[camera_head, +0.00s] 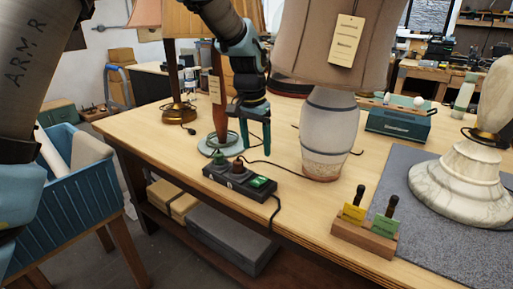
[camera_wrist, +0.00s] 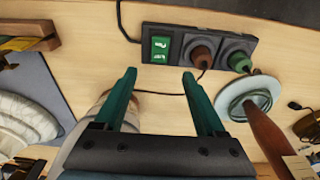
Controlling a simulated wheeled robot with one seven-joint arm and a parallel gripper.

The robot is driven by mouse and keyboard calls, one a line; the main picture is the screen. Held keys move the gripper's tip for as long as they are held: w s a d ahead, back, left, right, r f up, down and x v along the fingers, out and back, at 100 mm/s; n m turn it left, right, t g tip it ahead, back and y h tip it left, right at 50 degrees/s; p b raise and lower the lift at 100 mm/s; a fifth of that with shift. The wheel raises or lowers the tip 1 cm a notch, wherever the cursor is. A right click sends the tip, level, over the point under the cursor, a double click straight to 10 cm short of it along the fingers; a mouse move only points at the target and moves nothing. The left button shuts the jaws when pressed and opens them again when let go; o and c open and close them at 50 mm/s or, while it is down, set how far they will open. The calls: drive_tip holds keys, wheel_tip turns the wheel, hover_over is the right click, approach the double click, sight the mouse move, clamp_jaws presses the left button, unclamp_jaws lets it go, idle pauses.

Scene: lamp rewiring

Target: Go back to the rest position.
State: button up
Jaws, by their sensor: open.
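My gripper (camera_head: 254,130) is open and empty. It hangs over the workbench (camera_head: 130,124), behind the black power strip (camera_head: 236,183) and to the left of the grey-banded ceramic lamp (camera_head: 328,128). In the wrist view my gripper (camera_wrist: 160,92) has its two green fingers apart, with bare wood and a dark cord between them. The power strip (camera_wrist: 172,48) lies just beyond the fingertips there, with a green switch and two plugs in it. The ceramic lamp is mostly hidden behind the left finger in that view.
A slim reddish-brown lamp (camera_head: 217,112) stands close left of my gripper. A brass-based lamp (camera_head: 178,112) is farther back. A marble lamp base (camera_head: 466,180) rests on a grey mat (camera_head: 375,165) at right. A wooden tag holder (camera_head: 365,238) is at the front edge. A blue bin (camera_head: 62,205) stands left.

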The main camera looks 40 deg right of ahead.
idle(0.3)
drive_tip(key=w+a+n, duration=0.3)
drive_tip(key=w+a, duration=0.2)
drive_tip(key=a, duration=0.7)
drive_tip(key=w+a+n, duration=0.3)
drive_tip(key=w+a, duration=0.3)
drive_tip(key=a, duration=0.6)
drive_tip(key=s+a+n, duration=0.3)
drive_tip(key=a+n, duration=0.1)
drive_tip(key=a, duration=0.8)
drive_tip(key=s+a+f+n+t+y, duration=0.1)
drive_tip(key=s+a+n, duration=0.2)
drive_tip(key=a, duration=0.9)
drive_tip(key=shift+s+a+f+n, duration=0.2)
drive_tip(key=shift+s+f+n, duration=0.05)
drive_tip(key=shift+s+n, duration=0.2)
